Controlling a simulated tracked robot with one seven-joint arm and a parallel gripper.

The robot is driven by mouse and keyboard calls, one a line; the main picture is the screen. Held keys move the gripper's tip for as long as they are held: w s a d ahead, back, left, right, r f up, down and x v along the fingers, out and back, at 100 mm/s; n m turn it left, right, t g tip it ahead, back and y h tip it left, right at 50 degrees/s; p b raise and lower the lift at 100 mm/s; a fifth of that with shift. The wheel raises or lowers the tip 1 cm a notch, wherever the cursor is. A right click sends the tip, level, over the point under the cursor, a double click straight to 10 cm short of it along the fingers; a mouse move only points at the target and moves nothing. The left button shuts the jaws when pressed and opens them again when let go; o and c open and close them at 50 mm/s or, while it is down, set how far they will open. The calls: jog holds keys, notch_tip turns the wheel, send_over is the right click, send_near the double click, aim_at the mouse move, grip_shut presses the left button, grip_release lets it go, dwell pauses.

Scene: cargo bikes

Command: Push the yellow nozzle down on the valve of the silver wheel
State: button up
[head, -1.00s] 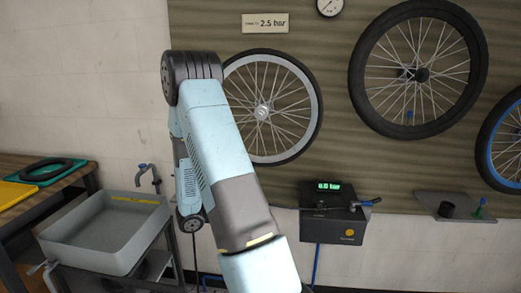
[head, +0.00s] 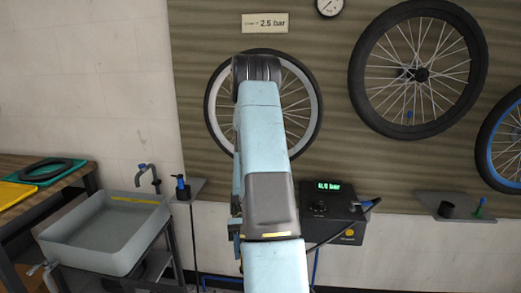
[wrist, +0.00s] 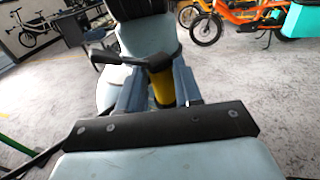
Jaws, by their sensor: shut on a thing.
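The silver wheel (head: 211,106) hangs on the wall panel in the head view, with a black tyre and a pale rim. My arm crosses in front of it and hides its hub and lower middle. I cannot make out its valve. In the wrist view my gripper (wrist: 161,88) is shut on the yellow nozzle (wrist: 162,90), a short yellow cylinder with a dark head and a side arm pointing left. The grip is not clear in the head view, so I cannot tell how far the nozzle is from the wheel.
A black pump box (head: 331,210) with a green display reading about 0.0 bar stands right of my arm. A dark hose runs from it toward my arm. A larger black wheel (head: 470,60) hangs at right.

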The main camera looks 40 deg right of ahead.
jog(key=w+d+r+m+t+y, duration=0.1)
jog(key=w+r+m+t+y, duration=0.25)
jog(key=w+m+t, duration=0.6)
jog(key=w+r+m+t+y, duration=0.2)
jog(key=w+r+m+t, duration=0.35)
jog(key=t, duration=0.75)
jog(key=w+d+r+m+t+h, duration=0.2)
jog(key=d+r+m+t+h, duration=0.2)
jog(key=d+m+h, duration=0.3)
jog(key=w+d+r+m+t+h, duration=0.2)
jog(key=d+r+m+t+h, duration=0.3)
jog(key=d, duration=0.9)
jog(key=m+h, duration=0.2)
jog(key=h, duration=0.2)
jog(key=shift+d, duration=0.25)
jog(key=shift+w+d, duration=1.9)
jog(key=shift+d, duration=0.3)
jog(key=shift+w+d, duration=1.85)
jog(key=shift+d, duration=0.3)
jog(key=shift+c, duration=0.3)
jog(key=shift+o, duration=0.4)
jog(key=shift+w+d, duration=0.3)
jog(key=shift+d, duration=0.15)
jog(key=shift+d, duration=0.1)
